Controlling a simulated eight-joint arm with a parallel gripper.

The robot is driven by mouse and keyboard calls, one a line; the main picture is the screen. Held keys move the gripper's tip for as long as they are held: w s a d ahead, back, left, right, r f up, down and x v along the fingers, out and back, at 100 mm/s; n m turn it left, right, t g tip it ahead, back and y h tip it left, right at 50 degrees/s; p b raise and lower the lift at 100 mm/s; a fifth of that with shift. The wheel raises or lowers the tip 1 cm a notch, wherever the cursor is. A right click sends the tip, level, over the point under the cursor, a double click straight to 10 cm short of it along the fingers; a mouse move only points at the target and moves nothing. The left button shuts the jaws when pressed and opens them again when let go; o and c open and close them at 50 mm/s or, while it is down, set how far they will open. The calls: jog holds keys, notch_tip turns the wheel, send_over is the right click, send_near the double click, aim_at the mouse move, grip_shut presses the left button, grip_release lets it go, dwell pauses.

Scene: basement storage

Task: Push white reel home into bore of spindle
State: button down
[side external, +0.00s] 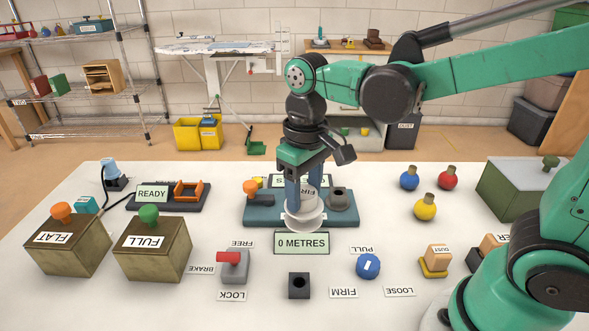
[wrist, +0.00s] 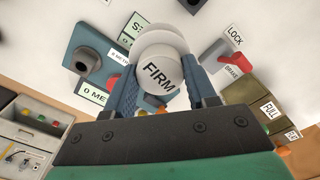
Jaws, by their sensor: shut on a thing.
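The white reel (side external: 304,220), marked FIRM, is gripped between the two blue fingers of my gripper (side external: 308,200). In the wrist view the reel (wrist: 160,52) fills the space between the fingers (wrist: 162,85). A grey round post with a dark bore (side external: 342,199), which looks like the spindle, stands at the right of a teal base (side external: 262,215). In the wrist view this post (wrist: 88,60) is apart from the reel, to its left. The reel covers the front middle of the base; I cannot tell how high it is above it.
A 0 METRES sign (side external: 302,243) is just in front of the base. A black block with a hole (side external: 299,286) and a grey block with a red lever (side external: 234,265) stand nearer. A blue knob (side external: 368,266) is at front right. An orange knob (side external: 250,188) is on the base's left.

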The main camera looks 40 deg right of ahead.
jog(key=w+d+r+m, duration=0.1)
jog(key=d+r+m, duration=0.1)
jog(key=d, duration=0.5)
jog(key=w+d+r+m, duration=0.2)
jog(key=d+r, duration=0.1)
jog(key=d, duration=0.3)
jog(key=shift+d, duration=0.35)
jog(key=shift+w, duration=0.1)
jog(key=shift+f, duration=2.85)
jog(key=shift+f, duration=1.65)
jog(key=shift+c, duration=1)
grip_release()
jog(key=shift+r, duration=0.1)
jog(key=shift+r, duration=2.75)
